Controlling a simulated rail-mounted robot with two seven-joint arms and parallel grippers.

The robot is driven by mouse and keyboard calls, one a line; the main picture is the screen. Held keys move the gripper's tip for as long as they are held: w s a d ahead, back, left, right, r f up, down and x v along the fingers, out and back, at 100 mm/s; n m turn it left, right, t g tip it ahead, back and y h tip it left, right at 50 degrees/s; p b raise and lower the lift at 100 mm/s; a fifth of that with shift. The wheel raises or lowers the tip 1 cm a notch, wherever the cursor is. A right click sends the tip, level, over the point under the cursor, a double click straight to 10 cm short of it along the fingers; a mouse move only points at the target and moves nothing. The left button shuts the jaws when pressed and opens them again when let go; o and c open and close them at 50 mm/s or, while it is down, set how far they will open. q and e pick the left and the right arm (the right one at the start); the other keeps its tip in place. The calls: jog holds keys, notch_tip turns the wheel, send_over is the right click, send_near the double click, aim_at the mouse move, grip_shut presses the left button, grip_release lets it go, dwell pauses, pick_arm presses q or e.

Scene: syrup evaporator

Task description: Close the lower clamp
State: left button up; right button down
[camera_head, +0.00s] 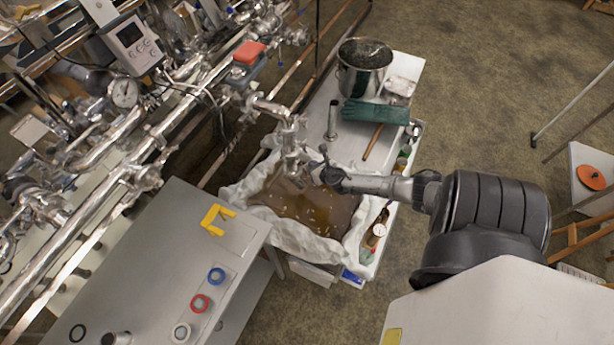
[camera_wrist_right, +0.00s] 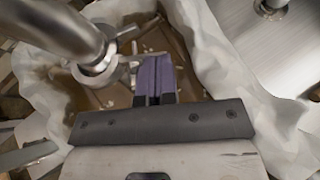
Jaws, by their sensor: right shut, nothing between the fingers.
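A steel pipe (camera_head: 290,135) drops from the evaporator's pipework over a cloth-lined basin. Near its lower end sits the lower clamp (camera_head: 297,160), a steel ring with a small part sticking out. In the right wrist view the clamp (camera_wrist_right: 97,70) is at the pipe's end, left of my fingers. My right gripper (camera_head: 318,172) is beside the clamp, to its right in the head view. Its purple fingers (camera_wrist_right: 154,72) are together and empty. Whether they touch the clamp, I cannot tell. The clamp's exact state is hard to make out. My left gripper is not in view.
The basin's white cloth (camera_head: 300,238) surrounds brown liquid with pale bits. A steel pot (camera_head: 363,68) and a green cloth (camera_head: 375,112) are on the white table behind.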

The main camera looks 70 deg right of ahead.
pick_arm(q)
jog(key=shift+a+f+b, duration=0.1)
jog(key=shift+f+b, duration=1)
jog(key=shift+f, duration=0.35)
pick_arm(e)
jog(key=shift+w+d+n+t+y, duration=0.4)
jog(key=shift+w+d+n+y, duration=0.4)
jog(key=shift+w+d, duration=0.25)
